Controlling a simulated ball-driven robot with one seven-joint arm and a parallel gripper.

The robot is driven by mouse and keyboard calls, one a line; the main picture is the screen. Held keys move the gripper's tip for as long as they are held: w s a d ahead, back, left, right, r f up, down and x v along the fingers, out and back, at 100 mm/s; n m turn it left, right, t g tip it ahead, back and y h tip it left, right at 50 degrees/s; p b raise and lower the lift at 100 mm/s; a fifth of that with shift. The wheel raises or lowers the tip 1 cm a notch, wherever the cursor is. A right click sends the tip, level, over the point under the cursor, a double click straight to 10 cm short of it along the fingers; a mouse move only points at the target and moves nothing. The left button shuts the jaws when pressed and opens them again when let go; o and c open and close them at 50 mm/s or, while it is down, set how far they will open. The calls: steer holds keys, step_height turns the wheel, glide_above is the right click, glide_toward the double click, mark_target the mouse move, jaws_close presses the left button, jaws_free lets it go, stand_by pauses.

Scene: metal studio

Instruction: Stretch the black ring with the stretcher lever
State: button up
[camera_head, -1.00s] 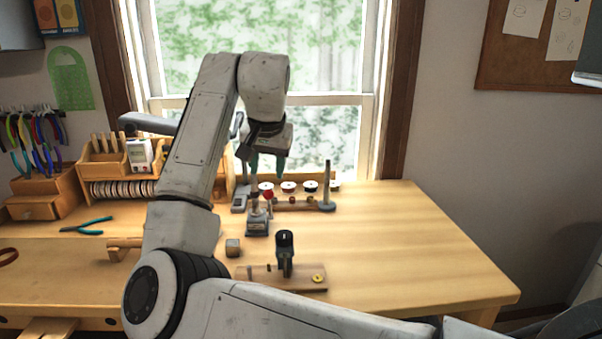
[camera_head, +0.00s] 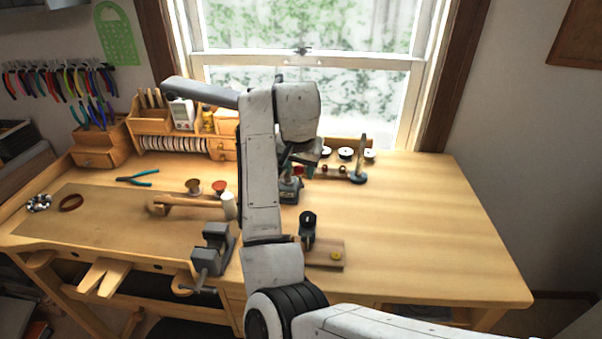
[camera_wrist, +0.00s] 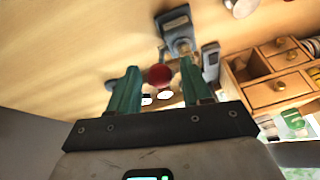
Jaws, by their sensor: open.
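The stretcher appears to be the small grey device (camera_head: 289,192) on the bench, partly hidden behind my arm. A red ball knob (camera_head: 298,171), apparently its lever's end, shows just above it. In the wrist view the red knob (camera_wrist: 158,76) appears between the two green fingers of my gripper (camera_wrist: 158,68), with gaps on both sides. The device's grey base (camera_wrist: 178,38) is beyond it. My gripper (camera_head: 305,165) is open over the device in the head view. I cannot pick out the black ring with certainty.
A wooden board (camera_head: 330,253) with a black-topped upright (camera_head: 307,222) stands in front. A grey post (camera_head: 361,155) and small white dishes (camera_head: 345,153) are behind. A grey vise (camera_head: 212,245) and mallet (camera_head: 195,205) lie left. The bench's right side (camera_head: 440,220) is clear.

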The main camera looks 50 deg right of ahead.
steer(key=shift+x, duration=2.2)
jaws_close()
